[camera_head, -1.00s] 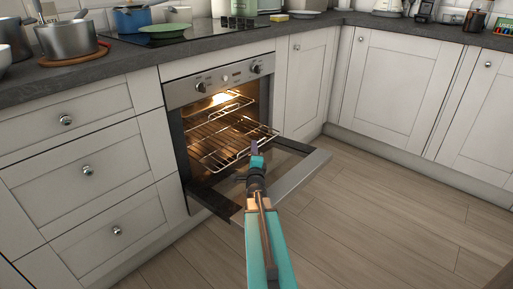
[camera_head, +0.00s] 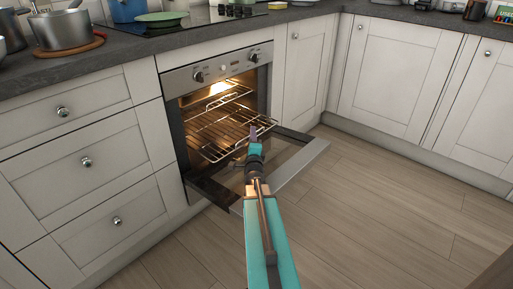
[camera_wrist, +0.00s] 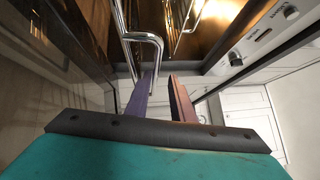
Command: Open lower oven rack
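The oven (camera_head: 222,72) has its door (camera_head: 295,165) folded down. The lower oven rack (camera_head: 212,146), a wire grid, sticks out partway over the door. My gripper (camera_head: 253,133) is at the right part of the rack's front edge. In the wrist view my gripper (camera_wrist: 162,76) has a purple finger and a brown finger with a gap between them, so it is open. The bent wire of the rack (camera_wrist: 145,37) runs down close to the purple fingertip. Whether the wire lies between the fingers or touches one is unclear.
An upper rack (camera_head: 232,91) is inside the lit oven. White drawers (camera_head: 85,162) are left of the oven and cabinets (camera_head: 400,75) to the right. The wooden floor (camera_head: 370,215) in front is clear. Pots stand on the worktop (camera_head: 115,60).

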